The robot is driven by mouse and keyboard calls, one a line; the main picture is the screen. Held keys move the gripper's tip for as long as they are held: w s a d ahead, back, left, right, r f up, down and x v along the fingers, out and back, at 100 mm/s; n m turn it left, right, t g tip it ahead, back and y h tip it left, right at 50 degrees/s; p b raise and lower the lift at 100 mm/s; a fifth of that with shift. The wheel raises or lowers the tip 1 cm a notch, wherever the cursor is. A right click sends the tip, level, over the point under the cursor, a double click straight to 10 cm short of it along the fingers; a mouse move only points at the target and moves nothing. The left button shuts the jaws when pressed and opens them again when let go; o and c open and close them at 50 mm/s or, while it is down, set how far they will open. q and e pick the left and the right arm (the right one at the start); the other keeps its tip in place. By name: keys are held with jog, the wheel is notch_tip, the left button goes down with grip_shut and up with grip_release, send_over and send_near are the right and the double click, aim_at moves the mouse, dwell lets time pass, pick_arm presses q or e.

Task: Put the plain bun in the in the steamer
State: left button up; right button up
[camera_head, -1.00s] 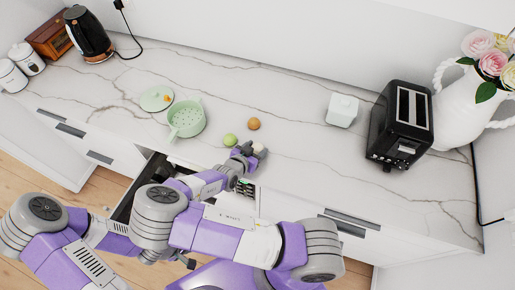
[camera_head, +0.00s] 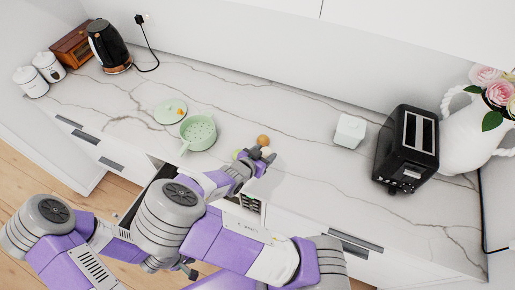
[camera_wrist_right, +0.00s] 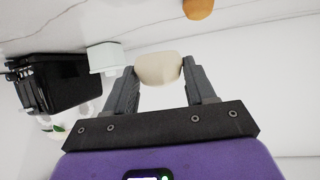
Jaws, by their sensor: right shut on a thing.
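My right gripper (camera_head: 259,160) is shut on the plain bun (camera_head: 268,151), a cream-white bun. In the right wrist view the plain bun (camera_wrist_right: 158,68) sits between the two fingertips (camera_wrist_right: 160,72). The steamer (camera_head: 199,133) is a pale green pot with a handle and holes in its floor, left of the gripper on the counter. Its inside looks empty. My left gripper is mostly hidden behind my right arm; perhaps a dark tip (camera_head: 188,268) shows low in the picture.
A brown bun (camera_head: 263,140) lies just behind the plain bun; it also shows in the wrist view (camera_wrist_right: 198,7). A white box (camera_head: 349,131) and black toaster (camera_head: 407,150) stand right. An open drawer (camera_head: 252,206) lies below.

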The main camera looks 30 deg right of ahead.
jog(key=shift+r, duration=0.6)
jog(key=shift+w+a+f+n+t+b, duration=0.3)
jog(key=shift+w+f+n+b, duration=0.05)
jog(key=shift+w+f+n, duration=0.1)
jog(key=w+a+r+n+t+y+b, duration=0.5)
jog(key=w+a+n+y+b, duration=0.2)
jog(key=w+n+y, duration=0.3)
jog(key=shift+w+r+n+t+y+b, duration=0.2)
jog(key=shift+r+n+t+y+b, duration=0.1)
jog(key=shift+r+n+b, duration=0.25)
jog(key=shift+f, duration=0.2)
